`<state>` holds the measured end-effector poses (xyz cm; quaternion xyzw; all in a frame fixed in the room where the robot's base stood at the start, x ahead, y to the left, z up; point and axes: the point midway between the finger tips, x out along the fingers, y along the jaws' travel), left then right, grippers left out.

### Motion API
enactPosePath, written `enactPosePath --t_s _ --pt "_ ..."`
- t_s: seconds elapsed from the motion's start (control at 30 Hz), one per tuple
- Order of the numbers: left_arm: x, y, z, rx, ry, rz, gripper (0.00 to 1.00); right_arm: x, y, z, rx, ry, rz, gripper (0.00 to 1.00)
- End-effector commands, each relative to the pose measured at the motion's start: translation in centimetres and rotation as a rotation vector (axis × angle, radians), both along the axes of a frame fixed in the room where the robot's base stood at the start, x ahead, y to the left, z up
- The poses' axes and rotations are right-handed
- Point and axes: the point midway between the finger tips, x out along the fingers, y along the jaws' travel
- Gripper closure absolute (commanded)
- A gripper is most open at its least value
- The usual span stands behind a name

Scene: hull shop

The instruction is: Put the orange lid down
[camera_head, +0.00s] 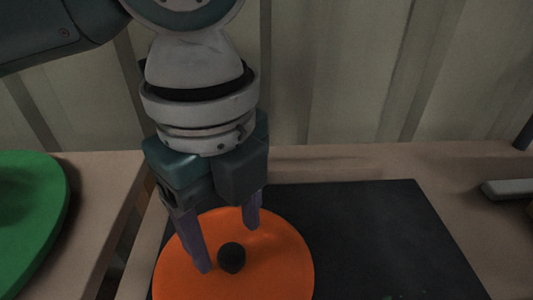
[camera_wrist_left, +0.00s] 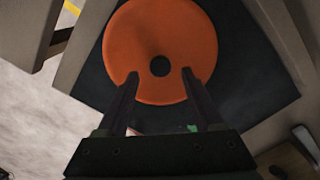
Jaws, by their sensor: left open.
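The orange lid (camera_head: 275,270) is a flat round disc with a black knob (camera_head: 231,257) at its centre. It lies on a dark mat (camera_head: 385,225) on the wooden table. My left gripper (camera_head: 228,248) is over the lid, with its purple-grey fingers open on either side of the knob and apart from it. In the left wrist view the lid (camera_wrist_left: 160,30) shows whole except where the fingers cover its edge, and the open fingertips (camera_wrist_left: 160,75) reach toward the knob (camera_wrist_left: 160,67). My right gripper is not in view.
A green round thing (camera_head: 30,215) is at the left, on a separate wooden surface beyond a gap. A grey object (camera_head: 508,188) lies at the right edge. A pale corrugated wall (camera_head: 340,80) stands behind the table. The mat's right part is mostly clear.

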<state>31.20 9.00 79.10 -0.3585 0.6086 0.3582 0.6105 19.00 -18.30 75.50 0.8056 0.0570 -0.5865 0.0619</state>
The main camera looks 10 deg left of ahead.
Motion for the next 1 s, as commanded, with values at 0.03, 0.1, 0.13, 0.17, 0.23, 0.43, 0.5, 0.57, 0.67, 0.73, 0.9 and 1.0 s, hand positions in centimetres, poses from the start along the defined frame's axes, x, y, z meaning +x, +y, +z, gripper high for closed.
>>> enactPosePath --t_s 0.03,0.1,0.13,0.17,0.23,0.43,0.5,0.57,0.67,0.73,0.9,1.0 --pt "0.1 0.0 1.8 -0.001 -0.003 -0.001 0.32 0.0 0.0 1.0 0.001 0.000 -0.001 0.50" --pt "0.1 0.0 3.5 -0.001 -0.004 0.000 0.32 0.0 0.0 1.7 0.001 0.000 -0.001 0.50" --pt "0.1 0.0 4.2 -0.002 -0.003 0.000 0.32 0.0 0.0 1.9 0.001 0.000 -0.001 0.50" --pt "0.1 0.0 4.8 -0.001 -0.003 0.000 0.32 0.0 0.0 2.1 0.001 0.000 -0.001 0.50" --pt "0.1 -0.1 6.2 -0.001 -0.003 0.000 0.32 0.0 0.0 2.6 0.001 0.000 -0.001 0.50" --pt "0.0 -0.1 8.8 0.000 -0.001 0.000 0.32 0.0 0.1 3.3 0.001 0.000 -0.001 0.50" --pt "0.0 0.0 9.1 -0.001 0.000 0.001 0.32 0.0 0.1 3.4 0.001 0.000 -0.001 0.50" --pt "0.0 0.0 9.2 0.000 0.001 0.001 0.32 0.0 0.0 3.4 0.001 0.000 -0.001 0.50" --pt "-0.2 -0.3 9.0 -0.010 0.001 0.008 0.32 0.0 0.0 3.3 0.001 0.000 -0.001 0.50" --pt "-0.7 -1.0 8.5 -0.041 0.000 0.033 0.32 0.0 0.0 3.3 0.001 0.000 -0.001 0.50" --pt "-2.9 -4.6 6.3 -0.227 -0.006 0.258 0.32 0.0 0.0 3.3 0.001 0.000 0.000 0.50" --pt "-4.1 -5.9 5.3 -0.358 -0.004 0.513 0.32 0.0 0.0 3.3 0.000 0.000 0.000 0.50"
